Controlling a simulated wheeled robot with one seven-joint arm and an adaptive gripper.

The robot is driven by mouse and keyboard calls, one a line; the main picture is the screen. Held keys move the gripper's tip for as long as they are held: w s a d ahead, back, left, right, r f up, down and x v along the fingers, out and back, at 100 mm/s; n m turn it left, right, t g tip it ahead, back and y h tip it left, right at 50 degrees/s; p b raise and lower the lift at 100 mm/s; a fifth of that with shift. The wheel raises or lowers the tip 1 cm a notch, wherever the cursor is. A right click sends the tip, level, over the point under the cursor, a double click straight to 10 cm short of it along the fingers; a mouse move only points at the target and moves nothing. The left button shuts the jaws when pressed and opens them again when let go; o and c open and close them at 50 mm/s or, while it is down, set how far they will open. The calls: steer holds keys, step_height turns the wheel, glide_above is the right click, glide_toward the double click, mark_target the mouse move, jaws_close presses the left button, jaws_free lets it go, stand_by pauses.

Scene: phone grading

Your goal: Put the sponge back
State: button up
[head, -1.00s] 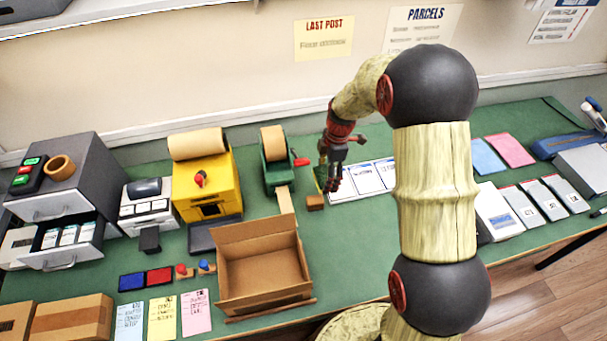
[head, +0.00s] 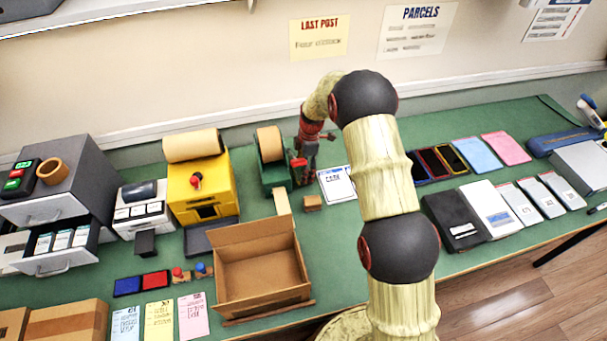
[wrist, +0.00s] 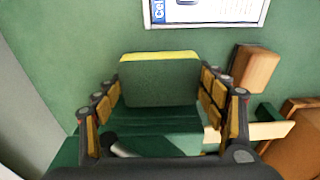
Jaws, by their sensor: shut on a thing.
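The sponge (wrist: 160,84) is a green block with a yellow edge along its top in the wrist view. My gripper (wrist: 163,98) is shut on it, with one set of finger pads at each side. In the head view my gripper (head: 304,165) hangs by the back of the bench, next to the green tape dispenser (head: 275,176). The sponge cannot be made out there. In the wrist view, part of the green dispenser shows below the sponge; the gap between them is unclear.
A small brown block (head: 312,202) and a white printed card (head: 337,184) lie right of the dispenser. An open cardboard box (head: 262,267) stands in front. A yellow machine (head: 202,187) is to the left.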

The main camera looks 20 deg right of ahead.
steer(key=shift+f, duration=1.4)
steer(key=shift+s, duration=0.1)
steer(key=shift+f, duration=0.1)
steer(key=o, duration=1.2)
steer(key=r, duration=0.4)
steer(key=d+r, duration=0.1)
steer(key=r, duration=0.7)
steer(key=shift+d+r+p, duration=0.1)
steer(key=shift+d+p, duration=0.15)
steer(key=shift+p, duration=0.15)
steer(key=shift+s, duration=0.1)
